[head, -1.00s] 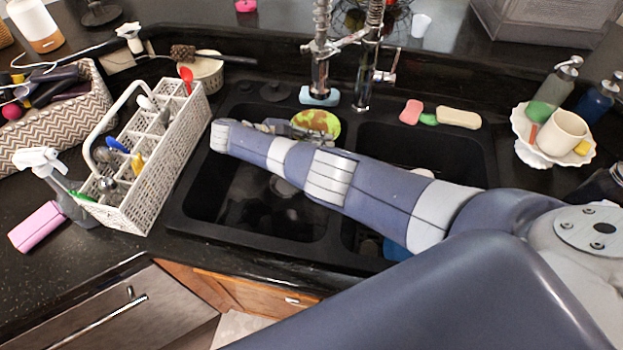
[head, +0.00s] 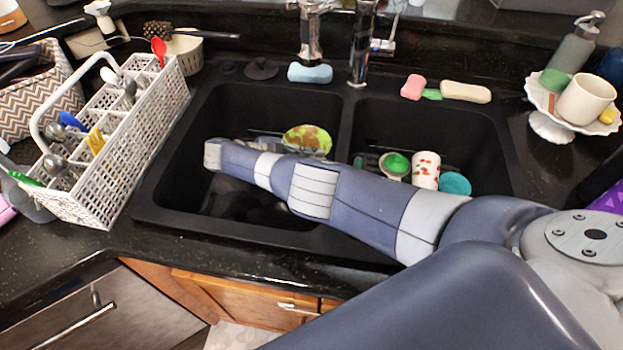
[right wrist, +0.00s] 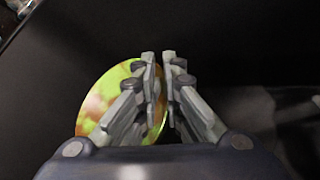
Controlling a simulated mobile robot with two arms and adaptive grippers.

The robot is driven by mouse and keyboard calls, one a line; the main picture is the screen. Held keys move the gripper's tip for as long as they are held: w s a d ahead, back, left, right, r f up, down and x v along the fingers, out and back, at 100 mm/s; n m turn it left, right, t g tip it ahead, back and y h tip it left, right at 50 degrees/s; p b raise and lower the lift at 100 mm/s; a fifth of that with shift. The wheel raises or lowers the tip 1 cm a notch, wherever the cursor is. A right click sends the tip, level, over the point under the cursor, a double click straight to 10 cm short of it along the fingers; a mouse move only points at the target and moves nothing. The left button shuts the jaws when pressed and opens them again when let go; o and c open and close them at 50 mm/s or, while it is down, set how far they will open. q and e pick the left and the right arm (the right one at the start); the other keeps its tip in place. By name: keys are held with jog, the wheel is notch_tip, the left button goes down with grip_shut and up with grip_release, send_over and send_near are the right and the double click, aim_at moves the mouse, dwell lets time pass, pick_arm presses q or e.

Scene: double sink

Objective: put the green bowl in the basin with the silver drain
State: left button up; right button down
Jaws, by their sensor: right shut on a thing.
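The green bowl (head: 307,139), mottled with yellow and reddish patches, is at the back right of the left basin (head: 225,112), close to the divider. My right gripper is partly hidden behind my forearm in the head view. In the right wrist view, its fingers (right wrist: 162,60) are closed together on the edge of the green bowl (right wrist: 98,100), which lies mostly to their left. The bowl looks tilted. My right arm lies across both basins. No drain shows clearly; the basin floors are dark and partly covered by my arm. My left gripper is out of view.
The right basin (head: 420,115) holds a green-topped item (head: 397,163), a red-spotted white cup (head: 426,170) and a teal round item (head: 455,184). A faucet (head: 361,45) stands behind the divider. A white utensil basket (head: 125,150) is left; a soap stand (head: 551,125) is right.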

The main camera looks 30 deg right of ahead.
jog(key=shift+f+b, duration=2.2)
jog(key=shift+f, duration=0.65)
jog(key=shift+r, duration=0.1)
jog(key=c, duration=2.2)
grip_release()
jog(key=shift+f, duration=0.2)
jog(key=o, duration=0.5)
jog(key=shift+r, duration=0.2)
